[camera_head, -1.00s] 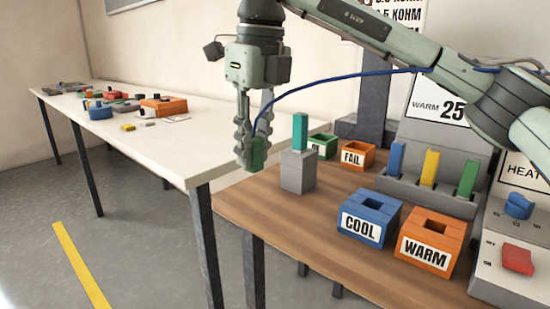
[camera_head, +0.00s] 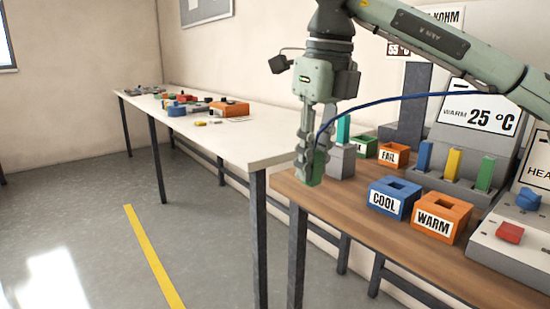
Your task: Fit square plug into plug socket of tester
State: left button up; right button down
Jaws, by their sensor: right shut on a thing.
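My right gripper (camera_head: 307,172) hangs down near the left edge of the wooden bench (camera_head: 480,265), its fingers shut on a small green block (camera_head: 319,168). I cannot tell whether this block is the square plug. A dark blue cable (camera_head: 385,102) runs from beside the fingers to the right. No thing in view is clearly the tester or its plug socket. Small devices lie on the white table, among them an orange box (camera_head: 229,109) and a blue one (camera_head: 177,109), too small to make out. My left gripper is not in view.
The wooden bench holds a blue COOL box (camera_head: 394,198), an orange WARM box (camera_head: 441,218), a FAIL box (camera_head: 394,155), a grey post with a teal block (camera_head: 343,130), and coloured blocks in a grey rack. The white table's (camera_head: 262,148) near end is clear. Floor at left is open.

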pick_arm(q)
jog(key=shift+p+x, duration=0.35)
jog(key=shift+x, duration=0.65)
pick_arm(e)
jog(key=s+d+f+n, duration=0.1)
jog(key=d+f+n, duration=0.3)
jog(key=n, duration=0.5)
jog(key=s+d+f+n+g, duration=0.1)
jog(key=d+f+n, duration=0.3)
jog(key=f+n, duration=0.5)
jog(key=s+d+f+n+g, duration=0.1)
jog(key=s+d+f+n, duration=0.2)
jog(key=f+n, duration=0.4)
jog(key=shift+d+f+n+h, duration=0.15)
jog(key=shift+d+n+h, duration=0.25)
jog(key=shift+d+n, duration=0.55)
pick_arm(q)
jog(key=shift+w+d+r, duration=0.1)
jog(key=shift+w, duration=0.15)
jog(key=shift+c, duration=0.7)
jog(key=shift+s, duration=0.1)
pick_arm(e)
jog(key=shift+n, duration=0.25)
jog(key=s, duration=0.4)
jog(key=shift+a, duration=0.3)
